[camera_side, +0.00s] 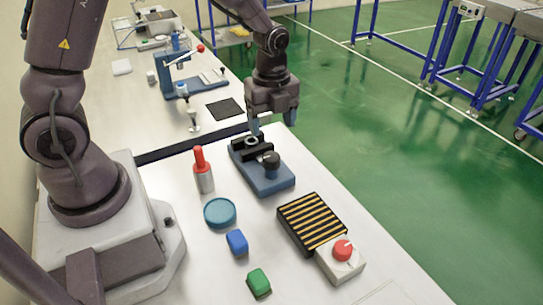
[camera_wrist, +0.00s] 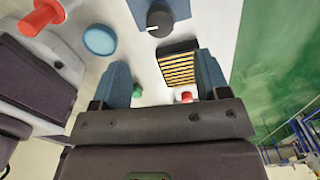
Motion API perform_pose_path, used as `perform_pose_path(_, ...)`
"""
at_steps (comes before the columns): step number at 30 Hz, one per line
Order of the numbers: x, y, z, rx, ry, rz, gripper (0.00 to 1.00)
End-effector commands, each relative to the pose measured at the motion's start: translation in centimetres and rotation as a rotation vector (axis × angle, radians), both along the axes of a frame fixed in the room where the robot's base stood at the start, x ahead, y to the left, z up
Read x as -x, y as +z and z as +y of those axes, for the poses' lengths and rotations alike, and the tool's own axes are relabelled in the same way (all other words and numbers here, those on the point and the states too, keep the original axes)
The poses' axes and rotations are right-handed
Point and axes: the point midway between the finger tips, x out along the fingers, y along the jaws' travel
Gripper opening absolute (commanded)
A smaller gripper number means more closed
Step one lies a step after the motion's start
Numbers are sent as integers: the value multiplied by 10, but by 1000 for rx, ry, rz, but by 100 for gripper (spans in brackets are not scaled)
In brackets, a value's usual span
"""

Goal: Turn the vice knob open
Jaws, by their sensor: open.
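The vice (camera_side: 268,181) has a blue base and black jaws and stands on the white table. Its round black knob (camera_side: 271,160) sits on top, toward the near end of the base. In the wrist view the vice (camera_wrist: 180,9) is cut off by the top edge, with the knob (camera_wrist: 160,19) showing. My gripper (camera_side: 272,121) points down above the far end of the vice, apart from the knob. In the wrist view its blue fingers (camera_wrist: 163,82) are spread wide with nothing between them.
A striped pad (camera_side: 312,222) and a red button box (camera_side: 341,260) are at the near right. A second table (camera_side: 160,120) stands behind.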

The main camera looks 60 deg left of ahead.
Motion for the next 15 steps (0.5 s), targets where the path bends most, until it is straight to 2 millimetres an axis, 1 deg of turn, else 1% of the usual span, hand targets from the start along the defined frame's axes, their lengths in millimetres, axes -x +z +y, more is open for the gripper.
perform_pose_path(1,1,-12,0,0,0,7,69)
perform_pose_path(3,1,-28,0,-1,1,7,69)
perform_pose_path(9,1,-68,0,0,1,6,69)
perform_pose_path(12,1,-82,0,0,3,3,69)
perform_pose_path(15,0,-92,0,0,2,2,69)
